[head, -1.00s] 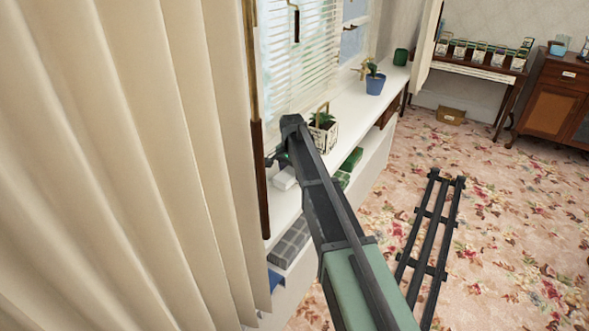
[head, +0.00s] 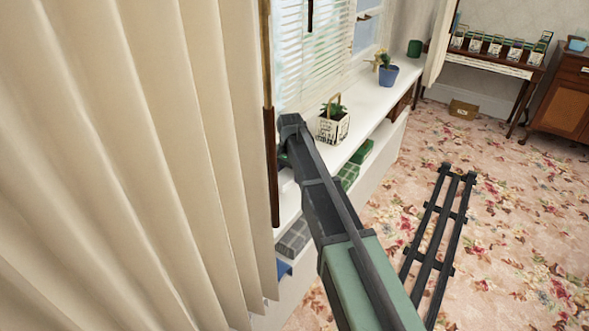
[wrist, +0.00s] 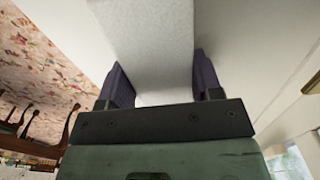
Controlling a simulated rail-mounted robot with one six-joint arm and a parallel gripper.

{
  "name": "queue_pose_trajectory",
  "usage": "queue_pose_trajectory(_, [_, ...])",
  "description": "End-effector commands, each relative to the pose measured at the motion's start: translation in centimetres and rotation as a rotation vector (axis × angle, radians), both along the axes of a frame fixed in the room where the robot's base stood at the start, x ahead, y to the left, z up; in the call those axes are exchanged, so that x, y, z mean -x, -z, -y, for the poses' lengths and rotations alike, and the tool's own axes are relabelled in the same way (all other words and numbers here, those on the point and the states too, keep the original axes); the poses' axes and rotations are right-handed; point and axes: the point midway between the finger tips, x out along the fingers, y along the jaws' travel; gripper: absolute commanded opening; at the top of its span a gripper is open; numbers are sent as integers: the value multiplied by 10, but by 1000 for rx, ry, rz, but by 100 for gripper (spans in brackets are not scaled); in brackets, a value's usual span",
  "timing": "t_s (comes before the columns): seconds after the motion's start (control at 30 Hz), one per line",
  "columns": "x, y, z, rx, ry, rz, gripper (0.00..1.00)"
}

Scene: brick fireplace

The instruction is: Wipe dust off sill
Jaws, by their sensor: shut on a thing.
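The white sill (head: 375,112) runs under the window from the near curtain to the far corner; its near part is hidden by the curtain and my arm. My gripper (wrist: 160,84) is shut on a pale grey-white speckled block (wrist: 150,40), with one dark finger on each side. The block lies close over a smooth white surface that looks like the sill (wrist: 235,40); I cannot tell whether they touch. In the head view a small part of the block (head: 287,181) shows left of my arm, and the fingers are hidden. I cannot make out dust.
A white basket planter (head: 334,127) stands on the sill just beyond my arm. Farther along are a blue pot (head: 388,76) and a green pot (head: 414,48). A cream curtain (head: 130,160) hangs close at left. A dark rack (head: 440,235) lies over open carpet at right.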

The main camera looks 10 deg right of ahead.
Motion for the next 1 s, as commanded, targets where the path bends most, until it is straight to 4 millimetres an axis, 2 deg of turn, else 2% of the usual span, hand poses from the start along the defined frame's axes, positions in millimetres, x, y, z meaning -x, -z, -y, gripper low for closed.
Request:
queue_pose_trajectory(0.47, [-17,-1,-17,-2,0,-2,40])
queue_pose_trajectory(0.63, [-22,-1,-12,-2,1,-1,40])
queue_pose_trajectory(0.9, [-41,-1,8,-2,1,-1,40])
queue_pose_trajectory(1.0, [-41,-1,9,-2,0,-1,40])
